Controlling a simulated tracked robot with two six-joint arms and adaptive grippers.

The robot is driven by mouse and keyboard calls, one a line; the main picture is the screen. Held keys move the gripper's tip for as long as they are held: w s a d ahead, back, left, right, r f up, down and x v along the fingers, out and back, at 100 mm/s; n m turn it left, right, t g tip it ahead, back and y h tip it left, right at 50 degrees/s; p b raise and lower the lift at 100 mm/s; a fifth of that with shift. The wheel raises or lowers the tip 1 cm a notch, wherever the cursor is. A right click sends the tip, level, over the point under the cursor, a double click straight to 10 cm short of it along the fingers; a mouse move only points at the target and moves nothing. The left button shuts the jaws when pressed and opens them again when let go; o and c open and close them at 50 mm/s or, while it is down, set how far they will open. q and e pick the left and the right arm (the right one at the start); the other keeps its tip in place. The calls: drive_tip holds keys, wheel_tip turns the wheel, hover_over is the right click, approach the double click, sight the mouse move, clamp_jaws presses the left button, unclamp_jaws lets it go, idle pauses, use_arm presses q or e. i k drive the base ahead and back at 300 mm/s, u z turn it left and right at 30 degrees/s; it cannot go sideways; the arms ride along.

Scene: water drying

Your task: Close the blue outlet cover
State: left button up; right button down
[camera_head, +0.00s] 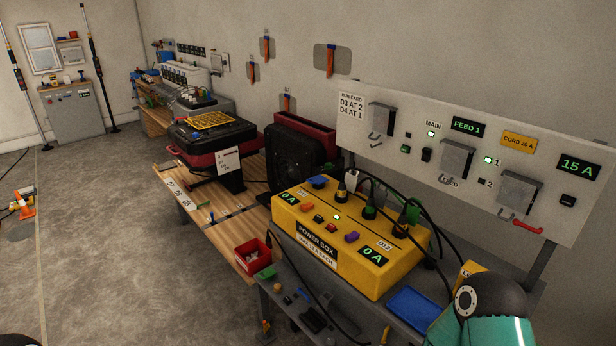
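The yellow power box (340,264) stands on the grey bench, with two 0 A displays and several coloured buttons on it. A small blue cover (318,182) is at the back left of its top, left of the black plugs. It is too small to tell clearly whether the cover is raised or flat. Dark plugs (370,207) with cables stand upright in the outlets beside it. A teal and black part of my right arm shows at the lower right, apart from the box. Neither gripper is in view.
Black cables loop behind and right of the box and hang over its front left. A white switch panel (470,150) stands behind. A blue tray (413,309) lies right of the box, and a red bin (253,253) sits left. Open floor (130,250) lies left.

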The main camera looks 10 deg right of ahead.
sight(320, 180)
drive_tip(key=u, duration=0.15)
drive_tip(key=i, duration=1.4)
drive_tip(key=u, duration=0.35)
